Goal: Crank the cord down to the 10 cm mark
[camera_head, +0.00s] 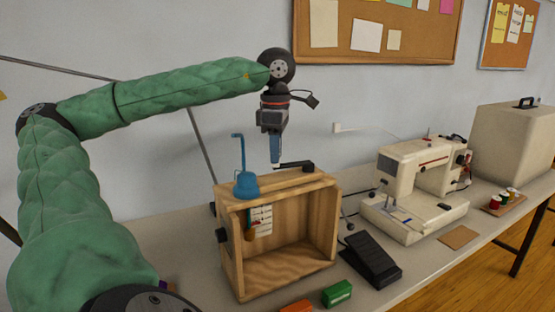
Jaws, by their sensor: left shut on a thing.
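An open-fronted wooden box (232,270) stands on the table. A black crank (296,164) lies across its top, with its thicker end at the right. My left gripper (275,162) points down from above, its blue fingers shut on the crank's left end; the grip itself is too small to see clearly. A white marked scale (261,219) hangs inside the box at the left. A small brown piece (250,235) hangs beside it. The scale's numbers and the cord are too small to read or make out. My right gripper is not in view.
A blue domed piece with a tall hooked rod (245,183) stands on the box's top left, close to my gripper. A black pedal (370,259), a green block (337,293) and an orange block (296,307) lie nearby. A sewing machine (412,172) stands right.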

